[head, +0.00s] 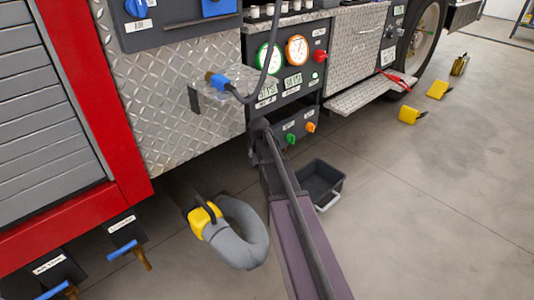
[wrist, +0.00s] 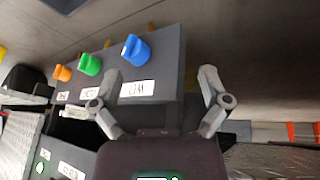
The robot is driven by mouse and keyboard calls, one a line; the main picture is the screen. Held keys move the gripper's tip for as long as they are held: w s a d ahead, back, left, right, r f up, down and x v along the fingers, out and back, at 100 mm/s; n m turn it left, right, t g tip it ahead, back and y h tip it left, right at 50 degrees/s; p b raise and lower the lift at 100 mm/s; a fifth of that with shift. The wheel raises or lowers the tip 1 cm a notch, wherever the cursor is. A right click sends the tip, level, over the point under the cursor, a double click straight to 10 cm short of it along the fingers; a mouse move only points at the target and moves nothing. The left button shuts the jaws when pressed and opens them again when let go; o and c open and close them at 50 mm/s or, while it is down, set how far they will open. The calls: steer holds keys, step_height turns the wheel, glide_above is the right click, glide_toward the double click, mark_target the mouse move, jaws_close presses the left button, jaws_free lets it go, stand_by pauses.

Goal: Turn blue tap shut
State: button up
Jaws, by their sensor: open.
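The blue tap (wrist: 136,49) shows in the wrist view on a dark panel (wrist: 165,65), the rightmost of three taps, with a white label below it. My gripper (wrist: 160,80) is open and empty, its fingers spread in front of the panel. The blue tap lies just beyond and left of the gap, close to the left fingertip and not between the fingers. I cannot tell its handle's angle. In the head view, my arm and gripper hide the panel's left end and this blue tap.
The green tap (head: 291,138) and orange tap (head: 310,127) sit beside it on the low panel. A black bin (head: 322,184) stands on the floor to the right. A grey hose (head: 243,235) loops at left. Other blue taps (head: 122,250) are at lower left.

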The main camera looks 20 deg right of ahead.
steer(key=s+d+f+m+y+b, duration=0.1)
steer(key=d+m, duration=0.5)
steer(key=m, duration=0.9)
steer(key=s+d+f+m+y+b, duration=0.2)
steer(key=d+m, duration=0.4)
steer(key=m, duration=0.9)
steer(key=shift+d+f+m+y+b, duration=0.15)
steer(key=shift+f+m+y+b, duration=0.15)
steer(key=shift+f+b, duration=0.4)
steer(key=shift+f, duration=0.15)
steer(key=w+a, duration=0.1)
steer(key=w, duration=0.3)
steer(key=w+a+f, duration=0.1)
steer(key=w, duration=0.2)
steer(key=w+a+b, duration=0.1)
steer(key=w+a, duration=0.1)
steer(key=w, duration=0.2)
steer(key=shift+w+a+f, duration=0.1)
steer(key=shift+w+f, duration=0.1)
steer(key=shift+w, duration=0.15)
steer(key=shift+b+x, duration=1.7)
steer(key=shift+x, duration=0.1)
